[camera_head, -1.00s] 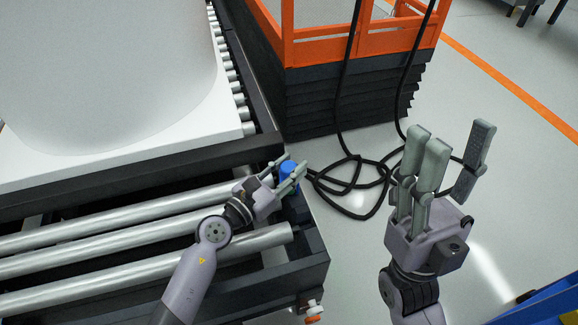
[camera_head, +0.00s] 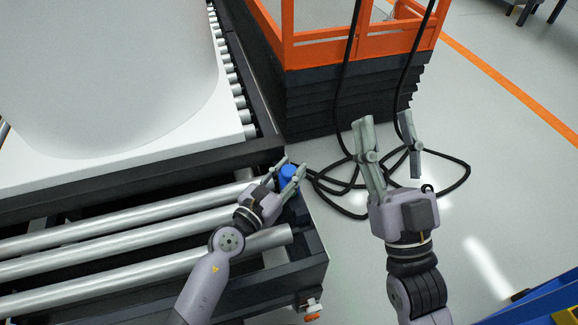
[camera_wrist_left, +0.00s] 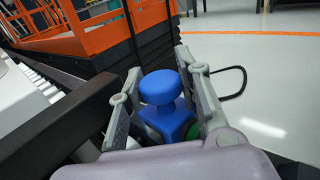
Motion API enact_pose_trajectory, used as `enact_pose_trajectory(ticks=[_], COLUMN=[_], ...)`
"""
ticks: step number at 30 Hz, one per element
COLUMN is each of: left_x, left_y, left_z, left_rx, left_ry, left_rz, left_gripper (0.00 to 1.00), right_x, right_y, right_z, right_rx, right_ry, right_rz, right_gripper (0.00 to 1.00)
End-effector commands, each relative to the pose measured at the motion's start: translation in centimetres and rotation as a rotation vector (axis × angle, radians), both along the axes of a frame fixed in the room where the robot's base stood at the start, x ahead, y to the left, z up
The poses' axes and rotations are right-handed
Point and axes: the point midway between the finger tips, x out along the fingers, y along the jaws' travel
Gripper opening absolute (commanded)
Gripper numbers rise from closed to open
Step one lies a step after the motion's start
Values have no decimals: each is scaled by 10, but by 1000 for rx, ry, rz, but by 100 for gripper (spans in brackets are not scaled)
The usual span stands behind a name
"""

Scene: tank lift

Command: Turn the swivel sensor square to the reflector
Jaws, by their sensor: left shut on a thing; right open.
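The swivel sensor (camera_head: 288,174) is a small blue body with a round knob on top, at the right end of the roller conveyor frame. It also shows in the left wrist view (camera_wrist_left: 163,92), where a bit of green shows low beside it. My left gripper (camera_head: 288,170) is shut on the sensor, with fingers on both sides of it. Which way the sensor faces is hard to tell. My right gripper (camera_head: 386,125) is open and empty, above the floor right of the conveyor. I cannot make out the reflector.
The conveyor's metal rollers (camera_head: 110,235) and dark frame fill the left. A large white cylinder (camera_head: 110,65) stands on a white board there. An orange-railed lift (camera_head: 360,50) with a dark bellows stands behind. Black cables (camera_head: 455,180) loop on the floor. A blue structure (camera_head: 550,303) is at lower right.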

Motion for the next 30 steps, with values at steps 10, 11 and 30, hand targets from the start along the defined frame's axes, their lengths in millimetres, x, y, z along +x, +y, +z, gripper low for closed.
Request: enact_pose_trajectory(ticks=[10, 11, 30], left_x=[1, 1, 0], left_y=[0, 1, 1], left_z=[3, 3, 1], left_rx=[-1, -1, 3], left_ry=[0, -1, -1], left_rz=[98, 105, 131], left_gripper=[4, 4, 39], right_x=[33, 34, 37], right_y=[-1, -1, -3], right_z=[-62, -67, -89], right_rx=[-109, -117, -145], right_ry=[389, 416, 522], right_rz=[-22, -23, -29], right_gripper=[44, 44, 44])
